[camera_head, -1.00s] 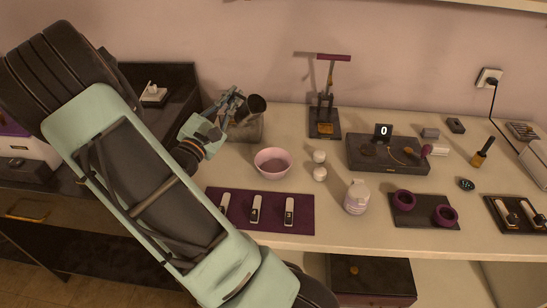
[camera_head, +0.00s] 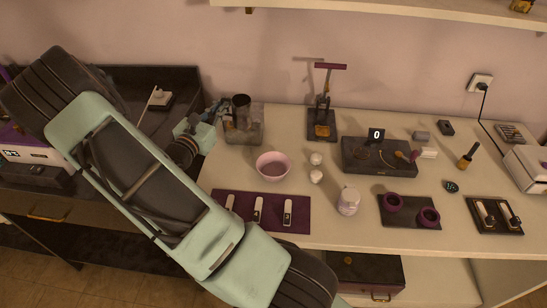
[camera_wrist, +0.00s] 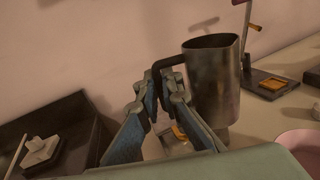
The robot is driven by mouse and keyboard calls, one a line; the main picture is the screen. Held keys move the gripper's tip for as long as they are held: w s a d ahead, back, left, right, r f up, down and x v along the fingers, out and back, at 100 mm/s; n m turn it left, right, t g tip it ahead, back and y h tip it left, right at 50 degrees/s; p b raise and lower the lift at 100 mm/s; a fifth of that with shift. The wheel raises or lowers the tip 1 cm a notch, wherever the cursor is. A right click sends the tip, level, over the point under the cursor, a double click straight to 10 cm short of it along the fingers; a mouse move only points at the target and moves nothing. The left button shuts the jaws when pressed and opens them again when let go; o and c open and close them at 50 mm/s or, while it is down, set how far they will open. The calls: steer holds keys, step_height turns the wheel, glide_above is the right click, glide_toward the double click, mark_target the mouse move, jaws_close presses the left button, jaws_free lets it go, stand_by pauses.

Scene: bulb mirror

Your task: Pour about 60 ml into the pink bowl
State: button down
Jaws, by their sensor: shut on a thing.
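The pink bowl (camera_head: 273,166) stands on the counter, left of centre. Its edge shows at the lower right of the wrist view (camera_wrist: 300,139). I cannot tell whether liquid is in it. A dark metal pitcher (camera_head: 241,104) is up and left of the bowl in the head view, about upright and not over the bowl. In the wrist view the pitcher (camera_wrist: 212,85) has its handle between my fingers. My gripper (camera_wrist: 163,85) is shut on that handle; it also shows in the head view (camera_head: 214,108), left of the pitcher. The pitcher's contents are hidden.
A grey metal box (camera_head: 243,133) is below the pitcher. A purple mat (camera_head: 273,213) with several white devices lies in front. A white jar (camera_head: 348,201) and a dark scale (camera_head: 379,158) reading 0 are to the right.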

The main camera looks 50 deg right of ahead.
steer(key=shift+w+f+n, duration=0.25)
steer(key=shift+w+n, duration=0.05)
steer(key=shift+n, duration=0.1)
steer(key=shift+a, duration=0.15)
stand_by(1.2)
